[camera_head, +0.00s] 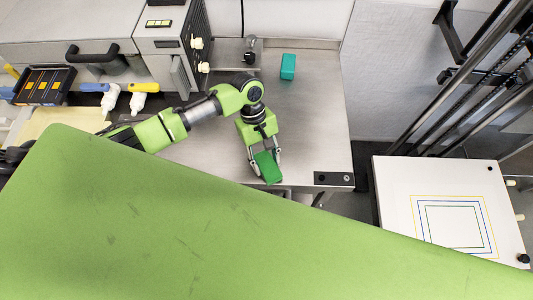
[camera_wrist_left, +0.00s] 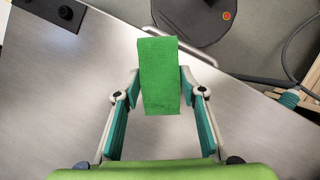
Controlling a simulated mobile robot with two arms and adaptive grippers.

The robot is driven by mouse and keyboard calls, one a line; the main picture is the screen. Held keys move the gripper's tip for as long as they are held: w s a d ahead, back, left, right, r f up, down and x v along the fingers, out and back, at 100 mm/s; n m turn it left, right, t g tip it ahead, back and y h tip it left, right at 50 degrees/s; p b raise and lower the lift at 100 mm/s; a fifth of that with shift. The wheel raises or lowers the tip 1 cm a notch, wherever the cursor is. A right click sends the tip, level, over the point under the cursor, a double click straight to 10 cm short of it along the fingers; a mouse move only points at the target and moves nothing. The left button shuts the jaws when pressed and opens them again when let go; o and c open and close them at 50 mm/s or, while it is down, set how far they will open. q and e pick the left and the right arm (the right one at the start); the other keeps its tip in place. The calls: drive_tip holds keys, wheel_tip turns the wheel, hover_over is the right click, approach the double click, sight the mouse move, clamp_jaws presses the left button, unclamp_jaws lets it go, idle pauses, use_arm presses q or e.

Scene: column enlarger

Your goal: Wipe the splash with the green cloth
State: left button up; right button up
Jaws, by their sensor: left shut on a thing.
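The green cloth (camera_head: 267,167) is a folded, block-like piece near the front edge of the metal worktop. My left gripper (camera_head: 264,160) is shut on it. In the left wrist view the cloth (camera_wrist_left: 158,75) sits between the two fingertips and extends beyond them. The left gripper (camera_wrist_left: 160,86) has its fingers on either side of the cloth, over the metal surface. I cannot make out a splash in either view. My right gripper is not in view.
A teal block (camera_head: 288,66) stands at the back of the metal worktop (camera_head: 315,120). White bottles (camera_head: 110,98) and a black tray (camera_head: 45,85) are at the left. The enlarger baseboard (camera_head: 400,195) is at the right. My own green body hides the lower part.

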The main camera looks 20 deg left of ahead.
use_arm(q)
drive_tip(key=shift+s+d, duration=0.2)
drive_tip(key=shift+s, duration=0.5)
drive_tip(key=shift+s+d, duration=0.15)
drive_tip(key=shift+s, duration=0.5)
drive_tip(key=shift+r, duration=3.5)
